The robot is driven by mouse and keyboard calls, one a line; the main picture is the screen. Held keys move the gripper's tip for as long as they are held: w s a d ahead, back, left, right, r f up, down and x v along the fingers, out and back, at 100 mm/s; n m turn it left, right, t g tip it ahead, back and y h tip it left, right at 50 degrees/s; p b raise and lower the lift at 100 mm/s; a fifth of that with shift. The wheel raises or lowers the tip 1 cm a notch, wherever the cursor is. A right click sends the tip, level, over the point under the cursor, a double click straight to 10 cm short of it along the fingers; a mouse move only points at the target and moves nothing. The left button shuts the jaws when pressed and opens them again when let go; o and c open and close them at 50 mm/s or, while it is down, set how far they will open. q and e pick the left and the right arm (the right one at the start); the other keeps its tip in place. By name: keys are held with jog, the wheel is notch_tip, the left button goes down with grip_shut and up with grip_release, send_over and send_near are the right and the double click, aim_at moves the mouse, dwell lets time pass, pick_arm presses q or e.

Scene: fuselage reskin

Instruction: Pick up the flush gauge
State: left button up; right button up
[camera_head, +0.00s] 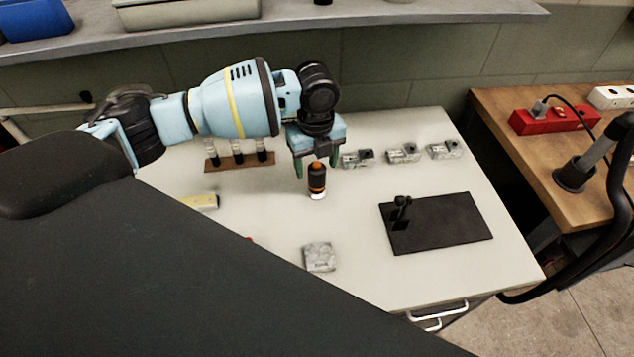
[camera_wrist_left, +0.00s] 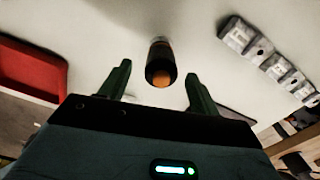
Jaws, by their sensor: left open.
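A small upright black cylinder with an orange top and orange band (camera_head: 317,187), which I take to be the flush gauge, stands on the pale worktop (camera_head: 270,215). My left gripper (camera_head: 317,168) is above it, pointing down, with its green fingers open on either side of its upper end. In the left wrist view the cylinder (camera_wrist_left: 160,62) shows between the open fingertips, with clear gaps on both sides. I cannot tell how far down the fingers reach along it. My right gripper is not in view.
A wooden rack with several vials (camera_head: 240,161) is left of the gripper. Grey blocks (camera_head: 404,153) line the back right. A black plate with a small stand (camera_head: 445,225) lies right, and a grey square block (camera_head: 319,257) lies in front. A shelf (camera_head: 300,20) runs behind.

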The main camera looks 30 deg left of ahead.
pick_arm(q)
notch_tip(320, 180, down, 4)
jog(key=shift+w+f, duration=0.1)
jog(key=shift+f, duration=0.05)
jog(key=c, duration=1.2)
jog(key=shift+c, duration=0.2)
jog(key=shift+r, duration=0.2)
notch_tip(320, 180, up, 4)
jog(key=shift+w+f, duration=0.1)
jog(key=shift+f, duration=0.1)
jog(key=s+a, duration=0.2)
jog(key=s, duration=0.5)
jog(key=s+a+r, duration=0.1)
jog(key=s+a, duration=0.1)
jog(key=s, duration=0.6)
jog(key=shift+s+a+p, duration=0.25)
jog(key=shift+p, duration=0.2)
